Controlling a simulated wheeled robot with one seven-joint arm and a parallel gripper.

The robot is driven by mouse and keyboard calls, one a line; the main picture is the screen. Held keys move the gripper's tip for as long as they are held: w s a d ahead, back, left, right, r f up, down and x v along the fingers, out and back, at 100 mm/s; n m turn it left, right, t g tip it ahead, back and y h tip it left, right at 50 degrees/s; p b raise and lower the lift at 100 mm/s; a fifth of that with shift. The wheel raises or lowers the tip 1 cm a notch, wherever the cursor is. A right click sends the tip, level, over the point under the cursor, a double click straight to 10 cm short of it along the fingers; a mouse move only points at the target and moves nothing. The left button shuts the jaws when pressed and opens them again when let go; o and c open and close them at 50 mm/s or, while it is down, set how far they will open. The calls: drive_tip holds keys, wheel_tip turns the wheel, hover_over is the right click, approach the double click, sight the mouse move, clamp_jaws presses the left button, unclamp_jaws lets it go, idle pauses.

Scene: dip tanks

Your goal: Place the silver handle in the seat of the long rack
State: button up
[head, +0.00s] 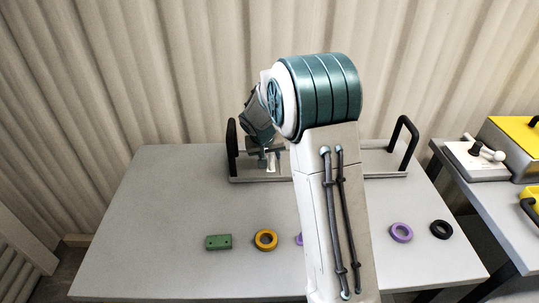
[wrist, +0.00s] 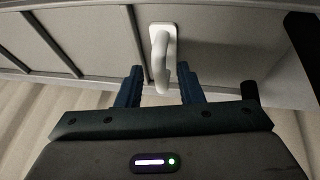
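The long rack (head: 250,180) is a low grey tray with a tall black bar at each end, near the back of the grey table. My arm hides its middle. My gripper (head: 268,160) is low over the left part of the rack. In the wrist view, the pale silver handle (wrist: 160,48) stands out from a small plate on a grey surface. My gripper (wrist: 160,72) has its two dark blue fingers apart, one on each side of the handle, with visible gaps. A small pale part (head: 273,163) shows below the gripper in the head view; I cannot tell if it is the handle.
On the front of the table (head: 140,225) lie a green block (head: 218,242), an orange ring (head: 265,240), purple rings (head: 401,232), one mostly hidden, and a black ring (head: 441,230). A second table at right holds a yellow-topped box (head: 515,140) and a lever unit (head: 475,160).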

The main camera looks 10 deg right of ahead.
drive_tip(key=v, duration=1.1)
drive_tip(key=s+r+n+g+y, duration=0.1)
drive_tip(key=s+y, duration=0.2)
drive_tip(key=s, duration=2.6)
drive_tip(key=shift+s+d+r+n, duration=0.25)
drive_tip(key=shift+d+n, duration=0.05)
drive_tip(key=shift+n, duration=0.1)
